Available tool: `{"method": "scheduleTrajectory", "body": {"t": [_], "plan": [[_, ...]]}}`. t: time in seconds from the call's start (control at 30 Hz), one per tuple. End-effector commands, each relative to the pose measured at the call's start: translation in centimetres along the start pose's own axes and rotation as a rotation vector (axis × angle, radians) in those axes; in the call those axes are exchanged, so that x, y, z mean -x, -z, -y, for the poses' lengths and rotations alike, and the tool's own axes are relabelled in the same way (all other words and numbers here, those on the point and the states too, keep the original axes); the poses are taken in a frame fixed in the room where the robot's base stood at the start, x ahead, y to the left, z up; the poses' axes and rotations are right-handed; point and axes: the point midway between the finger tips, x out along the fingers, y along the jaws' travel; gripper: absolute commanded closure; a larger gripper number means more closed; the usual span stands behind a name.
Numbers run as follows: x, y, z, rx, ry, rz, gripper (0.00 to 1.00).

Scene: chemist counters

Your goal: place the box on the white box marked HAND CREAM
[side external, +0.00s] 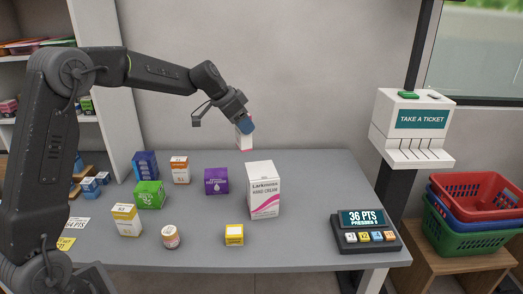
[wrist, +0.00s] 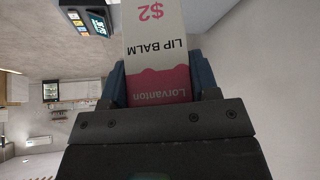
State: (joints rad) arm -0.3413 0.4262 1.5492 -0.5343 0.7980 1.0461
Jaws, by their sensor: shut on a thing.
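My gripper (side external: 247,126) is shut on a small white and pink lip balm box (side external: 244,142) and holds it in the air above the back of the counter. In the wrist view the lip balm box (wrist: 158,50) sits between the blue fingers, its print upside down. The white box marked HAND CREAM (side external: 263,190) stands upright on the counter, with a pink stripe on its front. It is below and a little right of my gripper in the side view, and the held box is apart from it. The hand cream box is not clearly seen in the wrist view.
A purple box (side external: 216,181), an orange-white box (side external: 180,170), a green box (side external: 149,194) and a blue box (side external: 145,165) stand left of the hand cream. A yellow box (side external: 234,235) and jar (side external: 171,237) are in front. A points display (side external: 365,231) and ticket machine (side external: 412,127) are right.

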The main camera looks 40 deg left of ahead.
Motion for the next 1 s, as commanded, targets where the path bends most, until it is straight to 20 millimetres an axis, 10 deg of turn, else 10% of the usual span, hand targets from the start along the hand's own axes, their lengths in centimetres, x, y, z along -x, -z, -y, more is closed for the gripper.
{"method": "scheduleTrajectory", "body": {"t": [0.23,1.0], "plan": [[-4.3,1.7,-2.4,-0.002,0.0,0.0,0.69],[-8.6,-0.1,-2.9,0.002,0.002,-0.001,0.69]]}}
